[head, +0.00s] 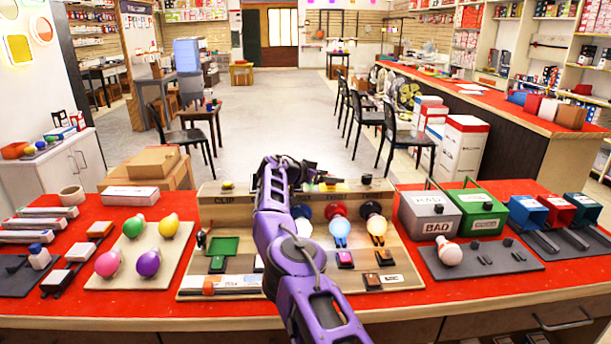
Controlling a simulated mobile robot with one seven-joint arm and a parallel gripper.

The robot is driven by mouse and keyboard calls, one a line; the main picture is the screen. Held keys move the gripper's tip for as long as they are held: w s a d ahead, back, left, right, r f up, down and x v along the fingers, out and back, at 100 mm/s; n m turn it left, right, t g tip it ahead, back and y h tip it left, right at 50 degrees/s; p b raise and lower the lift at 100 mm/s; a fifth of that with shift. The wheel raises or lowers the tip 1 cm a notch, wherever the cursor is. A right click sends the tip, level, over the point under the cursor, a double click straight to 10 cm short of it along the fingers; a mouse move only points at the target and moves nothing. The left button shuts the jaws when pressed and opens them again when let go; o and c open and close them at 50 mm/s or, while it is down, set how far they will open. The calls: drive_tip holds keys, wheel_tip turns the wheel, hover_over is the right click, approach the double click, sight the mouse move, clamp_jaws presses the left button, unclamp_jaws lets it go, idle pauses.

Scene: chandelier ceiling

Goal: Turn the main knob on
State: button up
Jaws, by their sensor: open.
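A wooden test board (240,217) stands on the red-topped counter, with small parts along its raised back edge. I cannot tell for certain which part is the main knob. My gripper (308,172) is above the back edge, left of the right-hand dark piece. It is open; nothing is visibly held.
Bulbs hang from sockets on the board, including a blue-white one (340,229). Coloured bulbs on a tray (128,262) lie left. A grey box (431,214) and a green box (476,210) stand right. The floor (290,115) beyond is open.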

drive_tip(key=v, duration=1.6)
drive_tip(key=shift+a, duration=0.25)
drive_tip(key=shift+s+d, duration=0.1)
drive_tip(key=shift+s, duration=0.05)
